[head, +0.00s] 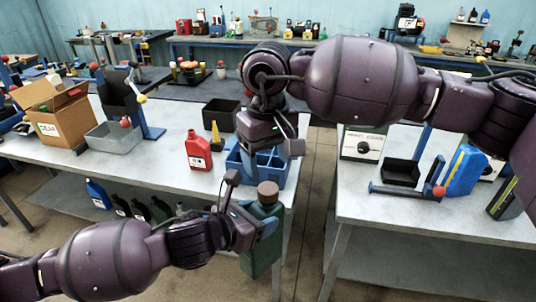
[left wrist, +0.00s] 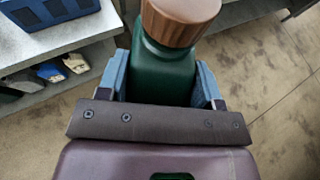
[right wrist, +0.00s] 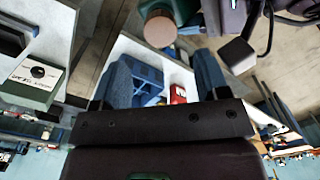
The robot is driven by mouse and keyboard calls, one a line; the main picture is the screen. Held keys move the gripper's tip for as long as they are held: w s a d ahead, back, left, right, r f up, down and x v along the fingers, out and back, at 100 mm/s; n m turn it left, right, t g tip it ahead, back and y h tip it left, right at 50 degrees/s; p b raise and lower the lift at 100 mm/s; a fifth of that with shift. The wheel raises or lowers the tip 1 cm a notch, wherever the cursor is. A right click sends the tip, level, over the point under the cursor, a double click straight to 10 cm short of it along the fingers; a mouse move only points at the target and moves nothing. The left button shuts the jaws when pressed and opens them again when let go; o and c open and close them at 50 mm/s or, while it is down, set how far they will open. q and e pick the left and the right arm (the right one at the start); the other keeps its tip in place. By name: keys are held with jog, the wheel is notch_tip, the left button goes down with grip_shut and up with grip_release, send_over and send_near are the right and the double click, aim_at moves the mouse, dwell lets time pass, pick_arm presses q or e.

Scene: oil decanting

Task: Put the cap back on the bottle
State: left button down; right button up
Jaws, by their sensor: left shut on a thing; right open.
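A dark green bottle (head: 262,245) is upright in my left gripper (head: 255,228), off the table's right corner in the head view. In the left wrist view, the blue fingers close on both sides of the green bottle (left wrist: 165,75). A brown ribbed cap (head: 268,192) sits on the bottle's top; it also shows in the left wrist view (left wrist: 180,20) and the right wrist view (right wrist: 160,28). I cannot tell whether it is tight. My right gripper (head: 265,150) is open and empty, above and apart from the cap; its fingers (right wrist: 160,78) show in the right wrist view.
A blue divided crate (head: 243,168) stands at the left table's edge, just behind the bottle. A red jug (head: 198,150) and a grey bin (head: 112,136) are further left. The right table (head: 400,222) holds a black tray (head: 401,173) and a blue container (head: 464,170). An aisle separates the tables.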

aim_at(267, 186)
jog(key=shift+f, duration=3.8)
jog(key=c, duration=1)
jog(key=shift+o, duration=0.2)
jog(key=m, duration=0.4)
jog(key=shift+m, duration=0.4)
jog(key=shift+o, duration=1.1)
jog(key=shift+m, duration=1)
jog(key=shift+w, duration=0.1)
jog(key=shift+c, duration=0.2)
jog(key=shift+a+r, duration=0.15)
jog(key=shift+r, duration=0.05)
